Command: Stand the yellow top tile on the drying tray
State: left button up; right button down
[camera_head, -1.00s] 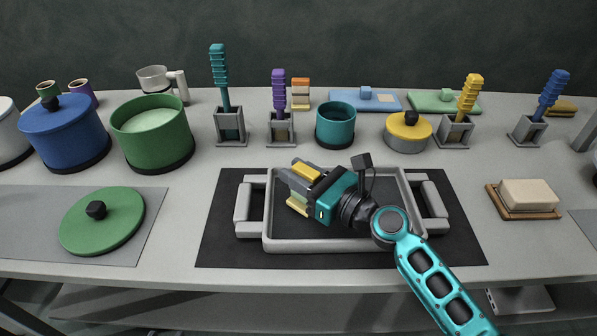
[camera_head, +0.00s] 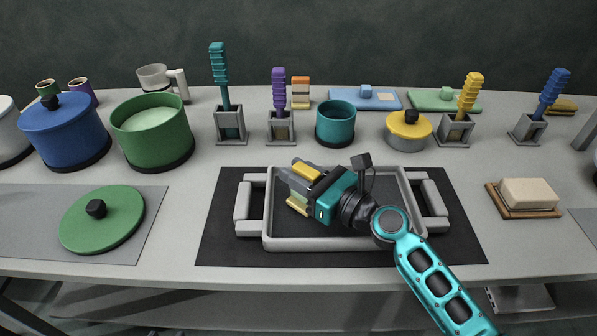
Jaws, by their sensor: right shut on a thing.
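The grey drying tray (camera_head: 330,244) has raised rims and a handle at each side, and lies on a black mat. My right gripper (camera_head: 299,176) is over the left half of the tray, with its fingers pointing to the upper left. It is shut on the yellow tile (camera_head: 307,171), whose top shows between the fingers. Pale green and yellow layers (camera_head: 297,206) show just below the gripper, inside the tray. The gripper hides how they meet the held tile and the tray floor. My left gripper is not in view.
A small stack with an orange top (camera_head: 300,84) stands behind, near the purple-handled tool (camera_head: 279,90). A teal pot (camera_head: 335,125) stands behind the tray. A green lid (camera_head: 101,220) lies to the left, a soap-like block (camera_head: 528,193) to the right. The tray's right half lies under my arm.

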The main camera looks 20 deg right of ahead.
jog(key=shift+f+b, duration=0.35)
jog(key=shift+f, duration=0.1)
dwell(0.3)
jog(key=c, duration=0.8)
grip_release()
jog(key=shift+b+v, duration=0.3)
jog(key=shift+v, duration=2.25)
jog(key=shift+w, duration=0.15)
